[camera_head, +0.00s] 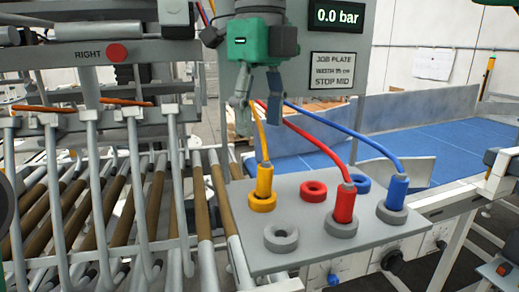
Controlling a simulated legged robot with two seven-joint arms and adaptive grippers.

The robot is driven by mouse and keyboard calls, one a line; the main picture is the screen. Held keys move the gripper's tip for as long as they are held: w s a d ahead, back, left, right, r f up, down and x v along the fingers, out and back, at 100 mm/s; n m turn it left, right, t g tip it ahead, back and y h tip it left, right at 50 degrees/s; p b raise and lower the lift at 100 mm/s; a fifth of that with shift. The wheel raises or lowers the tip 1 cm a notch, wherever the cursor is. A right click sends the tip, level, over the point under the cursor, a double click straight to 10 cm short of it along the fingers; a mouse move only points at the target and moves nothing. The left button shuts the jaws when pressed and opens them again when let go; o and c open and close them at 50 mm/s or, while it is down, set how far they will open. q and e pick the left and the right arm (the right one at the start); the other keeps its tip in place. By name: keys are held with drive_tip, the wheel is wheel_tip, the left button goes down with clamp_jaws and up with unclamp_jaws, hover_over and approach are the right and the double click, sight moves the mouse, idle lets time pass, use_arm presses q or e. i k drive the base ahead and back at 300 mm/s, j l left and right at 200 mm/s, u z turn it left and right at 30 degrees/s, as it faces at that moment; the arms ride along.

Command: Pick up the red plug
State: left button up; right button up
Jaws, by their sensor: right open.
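The red plug (344,205) stands upright in a grey ring socket (341,228) on a light grey panel (325,250); its red cable runs up and left behind my right gripper. My right gripper (256,98), with a green body, is open and empty, above and left of the red plug and well apart from it. A yellow plug (264,181) stands in a yellow ring, and a blue plug (397,190) in a grey ring. A red ring (314,191), a blue ring (362,183) and a front grey ring (281,237) are empty. My left gripper is not visible.
A roller conveyor (153,210) with a hooked grey fork (93,160) marked RIGHT fills the left. A display (338,16) reading 0.0 bar and a job plate (332,71) hang behind. Yellow and blue cables arch near the plugs. A blue surface (455,143) lies at right.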

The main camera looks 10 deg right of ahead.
sight(346, 194)
drive_tip(key=k, duration=1)
